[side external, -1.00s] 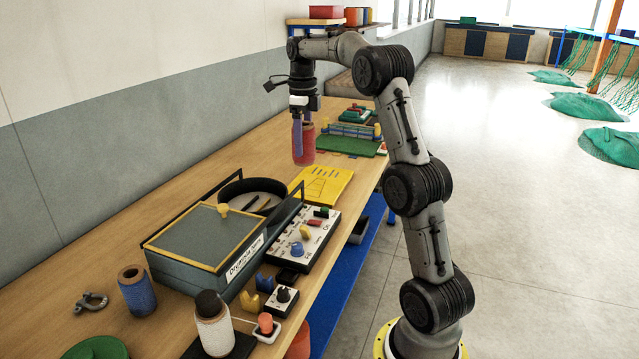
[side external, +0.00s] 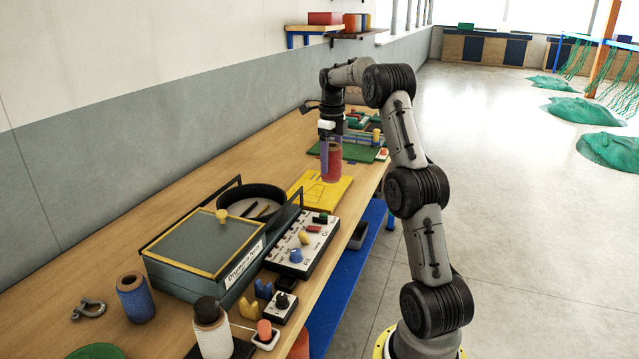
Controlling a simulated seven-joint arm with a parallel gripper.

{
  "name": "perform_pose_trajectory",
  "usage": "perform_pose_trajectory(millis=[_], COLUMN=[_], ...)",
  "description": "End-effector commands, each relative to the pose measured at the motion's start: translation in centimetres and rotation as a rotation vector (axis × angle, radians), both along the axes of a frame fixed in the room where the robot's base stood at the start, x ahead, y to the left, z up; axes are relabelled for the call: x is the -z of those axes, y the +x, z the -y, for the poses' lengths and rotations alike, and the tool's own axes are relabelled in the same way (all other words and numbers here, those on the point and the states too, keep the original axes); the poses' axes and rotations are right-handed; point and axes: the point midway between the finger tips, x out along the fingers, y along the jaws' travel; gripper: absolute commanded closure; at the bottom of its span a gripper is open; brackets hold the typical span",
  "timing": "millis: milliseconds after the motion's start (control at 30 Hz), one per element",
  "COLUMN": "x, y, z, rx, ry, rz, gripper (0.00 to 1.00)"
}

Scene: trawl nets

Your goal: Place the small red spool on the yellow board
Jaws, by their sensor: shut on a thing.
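The small red spool (side external: 334,163) is upright in my gripper (side external: 328,155), which is shut on it. One finger shows at the spool's left side; the other is hidden. The yellow board (side external: 312,189) lies flat on the bench, and the spool appears over its upper right part. The spool's lower end looks at or just above the board; I cannot tell whether they touch.
A green board (side external: 345,154) with coloured parts lies behind. A black round tray (side external: 250,196), a grey lidded box (side external: 205,250) and a control panel (side external: 300,245) stand nearer. A blue spool (side external: 136,298) stands at the front left.

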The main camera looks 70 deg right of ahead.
Motion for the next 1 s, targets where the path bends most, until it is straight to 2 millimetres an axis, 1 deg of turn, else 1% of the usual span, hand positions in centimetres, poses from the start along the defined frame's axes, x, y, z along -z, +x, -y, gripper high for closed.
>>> perform_pose_trajectory(millis=[33, 100, 300, 400, 500, 633, 867, 967, 1000], x=[0.6, 1.1, 2.6, 4.5, 5.9, 7.2, 8.0, 8.8, 9.4], y=[0.7, 1.5, 3.6, 4.5, 5.3, 6.0, 6.4, 6.6, 6.6], z=[0.8, 1.8, 4.4, 5.5, 6.5, 7.4, 7.9, 8.2, 8.1], rx=[0.0, 0.0, -0.001, -0.001, -0.001, -0.001, -0.001, -0.001, -0.001], ry=[0.0, 0.0, -0.001, 0.001, 0.0, -0.001, -0.001, 0.0, 0.002], rz=[0.001, 0.0, 0.001, -0.001, 0.0, 0.001, 0.002, 0.0, -0.002], gripper=[0.89, 0.89, 0.89, 0.89, 0.89, 0.89, 0.89, 0.89, 0.89])
